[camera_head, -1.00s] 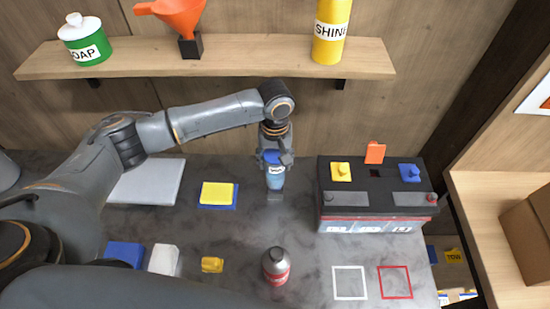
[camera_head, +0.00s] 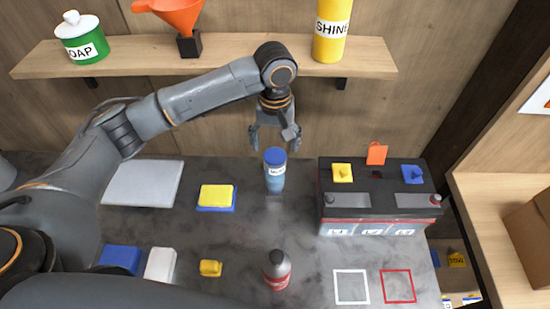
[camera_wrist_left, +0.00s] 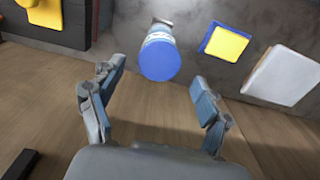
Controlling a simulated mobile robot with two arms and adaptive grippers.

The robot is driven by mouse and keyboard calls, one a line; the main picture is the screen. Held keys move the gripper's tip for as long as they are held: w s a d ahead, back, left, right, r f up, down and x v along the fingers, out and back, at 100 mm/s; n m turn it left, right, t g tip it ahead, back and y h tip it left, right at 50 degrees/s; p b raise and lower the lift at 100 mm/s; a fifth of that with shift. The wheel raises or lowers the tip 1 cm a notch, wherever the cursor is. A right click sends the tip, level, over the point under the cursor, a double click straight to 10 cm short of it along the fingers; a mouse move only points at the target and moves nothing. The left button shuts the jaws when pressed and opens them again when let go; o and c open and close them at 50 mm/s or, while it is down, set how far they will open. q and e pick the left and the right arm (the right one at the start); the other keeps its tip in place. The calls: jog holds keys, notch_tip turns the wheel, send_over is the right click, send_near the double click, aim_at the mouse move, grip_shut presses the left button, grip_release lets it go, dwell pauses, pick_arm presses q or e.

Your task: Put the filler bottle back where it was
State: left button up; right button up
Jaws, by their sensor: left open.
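The filler bottle, blue with a dark blue cap and a white label (camera_head: 275,177), stands upright on the grey worktop, left of the battery (camera_head: 370,227). Its cap (camera_wrist_left: 160,60) shows in the left wrist view, beyond my fingertips. My left gripper (camera_head: 275,142) is open and empty, just above and behind the bottle, apart from it. The fingers also show spread in the left wrist view (camera_wrist_left: 155,95). The battery has a yellow cap and a blue cap on top, and an orange cap standing up by a dark opening. My right gripper is not in view.
A yellow-and-blue sponge (camera_head: 216,197) and a pale flat slab (camera_head: 143,184) lie left. A wooden shelf (camera_head: 250,63) hangs above.

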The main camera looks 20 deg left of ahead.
pick_arm(q)
notch_tip(320, 180, up, 5)
jog(key=shift+f+b, duration=0.1)
jog(key=shift+b, duration=0.2)
jog(key=shift+s+d, duration=0.1)
dwell(0.3)
